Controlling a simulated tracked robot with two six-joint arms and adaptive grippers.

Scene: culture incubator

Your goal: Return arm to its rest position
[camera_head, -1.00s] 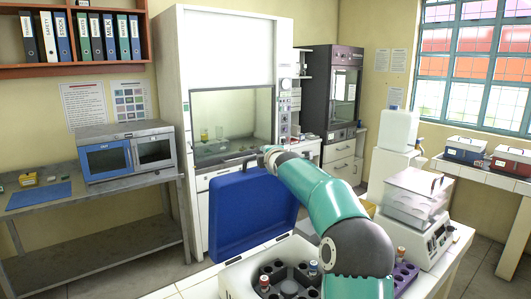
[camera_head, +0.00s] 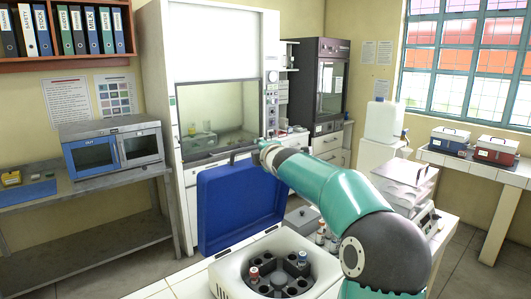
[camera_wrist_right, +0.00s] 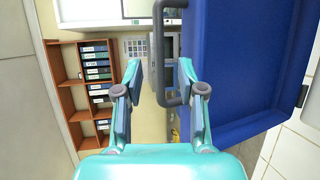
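My right arm (camera_head: 335,190), teal with grey joints, reaches in from the lower right. Its gripper (camera_head: 263,150) is at the top edge of the raised blue lid (camera_head: 240,205), beside the lid's handle. In the right wrist view, my right gripper (camera_wrist_right: 160,75) has its two fingers spread apart. The dark lid handle (camera_wrist_right: 160,60) shows between the fingertips; I cannot tell whether it touches them. My left gripper is not in view.
The lid stands open behind the white centrifuge (camera_head: 235,275), whose rotor holds capped tubes (camera_head: 254,274). Small bottles (camera_head: 321,236) and a clear-lidded device (camera_head: 405,185) stand near the arm. A blue-fronted oven (camera_head: 112,148) sits on the left bench.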

